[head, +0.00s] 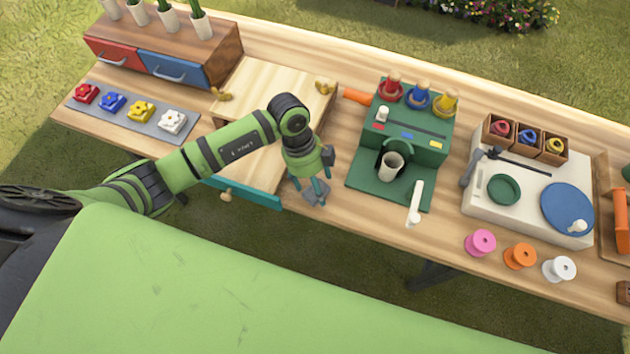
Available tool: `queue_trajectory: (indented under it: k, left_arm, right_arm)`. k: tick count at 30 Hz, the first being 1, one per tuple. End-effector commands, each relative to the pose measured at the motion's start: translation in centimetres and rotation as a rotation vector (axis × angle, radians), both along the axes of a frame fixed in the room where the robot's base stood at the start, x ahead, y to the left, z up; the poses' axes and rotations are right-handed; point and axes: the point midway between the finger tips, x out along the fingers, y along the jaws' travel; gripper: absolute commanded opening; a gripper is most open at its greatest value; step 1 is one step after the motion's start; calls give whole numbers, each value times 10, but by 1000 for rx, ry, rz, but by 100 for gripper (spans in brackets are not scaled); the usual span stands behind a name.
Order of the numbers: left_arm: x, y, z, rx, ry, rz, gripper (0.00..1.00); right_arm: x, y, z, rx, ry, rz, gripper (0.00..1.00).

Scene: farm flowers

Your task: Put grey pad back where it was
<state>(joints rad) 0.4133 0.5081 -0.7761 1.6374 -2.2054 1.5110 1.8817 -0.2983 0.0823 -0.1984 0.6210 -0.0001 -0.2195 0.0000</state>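A small dark grey pad (312,195) is at the front edge of the wooden table, just right of the pulled-out drawer (243,193) with the teal front. My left gripper (310,188) points down right over the pad, its teal fingers apart with the pad between or just below them. I cannot tell whether the fingers grip it or whether it rests on the table. My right gripper is not in view.
A green machine (405,130) with a cup (391,166) stands right of the gripper. Several coloured flowers lie on a long grey mat (125,117) at the left. Spools (520,256) and a white station (525,200) are at the right.

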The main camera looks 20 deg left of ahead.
Motion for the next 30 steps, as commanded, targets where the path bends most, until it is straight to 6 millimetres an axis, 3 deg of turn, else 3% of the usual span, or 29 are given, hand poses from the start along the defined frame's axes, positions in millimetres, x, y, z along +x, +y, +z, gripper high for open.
queue_trajectory:
  k: [11,24,30]
  left_arm:
    - [1,1,7,1,-1,0,75]
    - [12,25,88,1,-5,0,75]
    - [14,32,112,1,-1,0,75]
  right_arm:
    - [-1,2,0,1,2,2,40]
    - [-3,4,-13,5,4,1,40]
    - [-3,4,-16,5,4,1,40]
